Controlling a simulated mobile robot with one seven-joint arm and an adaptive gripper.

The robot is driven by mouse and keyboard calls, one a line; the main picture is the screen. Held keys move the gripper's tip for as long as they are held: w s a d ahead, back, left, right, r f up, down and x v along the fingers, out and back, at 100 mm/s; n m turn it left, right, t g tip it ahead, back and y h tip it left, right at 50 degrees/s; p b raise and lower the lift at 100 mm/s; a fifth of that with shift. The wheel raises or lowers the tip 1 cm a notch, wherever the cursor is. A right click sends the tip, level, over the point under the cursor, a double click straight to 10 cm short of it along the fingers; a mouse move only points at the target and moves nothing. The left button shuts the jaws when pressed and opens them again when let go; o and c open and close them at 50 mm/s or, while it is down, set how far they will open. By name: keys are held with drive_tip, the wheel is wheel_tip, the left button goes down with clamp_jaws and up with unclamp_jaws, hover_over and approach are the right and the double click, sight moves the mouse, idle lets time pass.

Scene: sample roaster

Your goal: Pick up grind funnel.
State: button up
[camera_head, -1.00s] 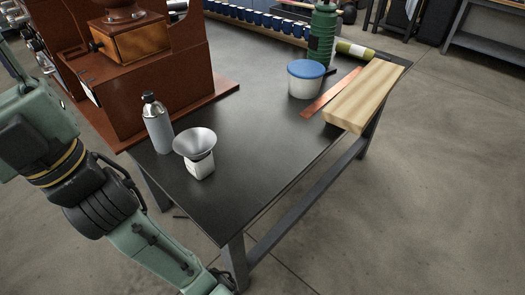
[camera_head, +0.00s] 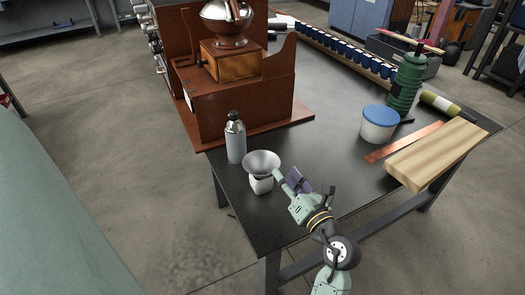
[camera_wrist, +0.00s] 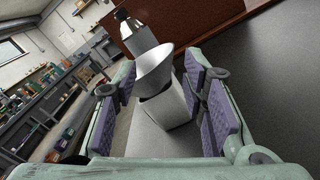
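The grind funnel (camera_head: 262,162) is a grey metal cone that sits on a small white container (camera_head: 262,184) near the table's front left corner. In the wrist view the funnel (camera_wrist: 154,72) shows ahead, between my fingers in the picture, with the white container (camera_wrist: 167,107) below it. My gripper (camera_head: 288,180) is open, close to the right side of the funnel in the head view. Its purple pads stand apart on either side in the wrist view (camera_wrist: 168,88). I cannot tell whether a finger touches the funnel.
A grey bottle (camera_head: 236,143) with a black cap stands close behind the funnel, left of it. A wooden grinder (camera_head: 232,65) and its brown stand (camera_head: 245,108) are behind. A blue-lidded tub (camera_head: 379,125), copper strip (camera_head: 404,142) and wooden block (camera_head: 437,155) lie to the right.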

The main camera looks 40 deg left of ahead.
sight(270, 157)
drive_tip(key=x, duration=0.3)
drive_tip(key=p+x, duration=0.1)
drive_tip(key=x, duration=0.3)
drive_tip(key=p+x, duration=0.1)
drive_tip(key=x, duration=0.2)
drive_tip(key=shift+w+a+f, duration=0.25)
drive_tip(key=shift+c, duration=0.5)
clamp_jaws()
